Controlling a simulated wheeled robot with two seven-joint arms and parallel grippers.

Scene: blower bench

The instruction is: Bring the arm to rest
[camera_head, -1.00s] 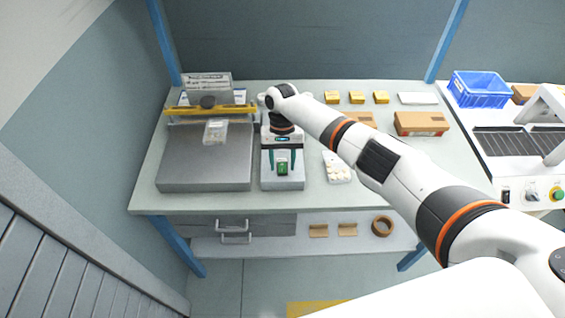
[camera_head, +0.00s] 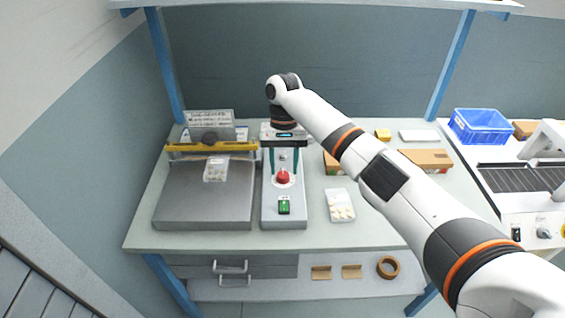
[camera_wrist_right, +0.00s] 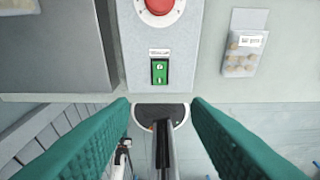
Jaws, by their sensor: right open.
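My right gripper (camera_head: 285,172) hangs pointing down above the narrow grey switch unit on the bench. Its two green fingers are apart with nothing between them. In the right wrist view, the open fingers (camera_wrist_right: 160,106) frame the unit's front end. The unit has a red button (camera_head: 283,177) and a green switch (camera_head: 284,205). Both also show in the wrist view, the button (camera_wrist_right: 160,8) cut by the top edge and the switch (camera_wrist_right: 159,72) just beyond the fingertips. My right arm reaches in from the lower right. My left gripper is not in view.
A grey sealing machine (camera_head: 204,200) with a yellow bar stands left of the unit, a small bag (camera_head: 216,168) on it. A bag of pale round pieces (camera_head: 340,205) lies to the right. Cardboard boxes (camera_head: 426,159) and a blue crate (camera_head: 480,127) stand farther right.

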